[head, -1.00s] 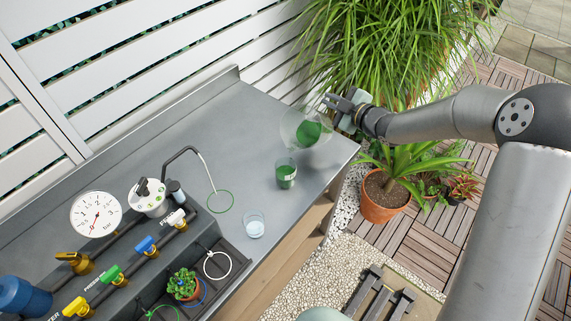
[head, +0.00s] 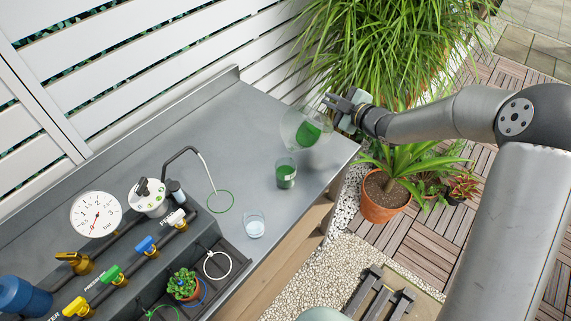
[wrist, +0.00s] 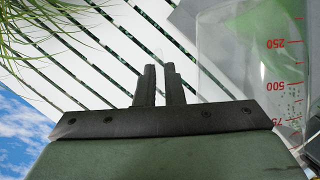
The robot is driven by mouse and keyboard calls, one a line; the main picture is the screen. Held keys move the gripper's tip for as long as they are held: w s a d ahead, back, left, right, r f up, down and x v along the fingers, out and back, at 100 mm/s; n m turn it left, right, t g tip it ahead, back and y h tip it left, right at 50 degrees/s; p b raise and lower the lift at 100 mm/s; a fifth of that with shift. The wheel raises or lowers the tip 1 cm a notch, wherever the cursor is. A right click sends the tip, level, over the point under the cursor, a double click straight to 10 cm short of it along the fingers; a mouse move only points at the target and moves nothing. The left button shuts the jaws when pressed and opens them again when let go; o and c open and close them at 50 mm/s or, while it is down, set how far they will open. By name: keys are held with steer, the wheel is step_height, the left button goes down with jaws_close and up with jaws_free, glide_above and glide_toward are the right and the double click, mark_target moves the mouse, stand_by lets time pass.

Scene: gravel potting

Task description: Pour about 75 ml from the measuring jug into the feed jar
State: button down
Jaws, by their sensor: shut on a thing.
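The clear measuring jug (head: 290,126) is tilted above the bench's right end, with green liquid (head: 308,134) lying in it. Its red graduation marks show in the wrist view (wrist: 285,85). My gripper (head: 340,103) is shut on the jug at its upper right side; the exact grip is hard to make out. In the wrist view the two fingers (wrist: 160,85) are close together. A glass jar (head: 286,174) holding green liquid, apparently the feed jar, stands upright on the bench just below and left of the jug. No falling stream is clearly visible between them.
A small glass (head: 254,225) with pale contents stands nearer the front edge. A green ring (head: 220,201), a bent pipe, a gauge (head: 96,214) and colored valves are to the left. A slatted fence is behind; potted plants (head: 385,195) stand right of the bench.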

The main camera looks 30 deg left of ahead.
steer(key=shift+w+f+m+g+h+p, duration=0.1)
steer(key=shift+w+f+m+g+p, duration=0.6)
steer(key=shift+w+f+m+p, duration=0.65)
steer(key=shift+w+f+m+g+h+p, duration=0.1)
steer(key=shift+w+f+m+g+p, duration=0.75)
steer(key=shift+f+p, duration=0.85)
steer(key=shift+w+f+m+g+h+p, duration=0.1)
steer(key=shift+w+f+m+g+p, duration=0.45)
steer(key=shift+w+f+m+p, duration=1)
steer(key=shift+s+f+n+b, duration=0.35)
steer(key=shift+s+b, duration=0.25)
steer(key=shift+b, duration=0.05)
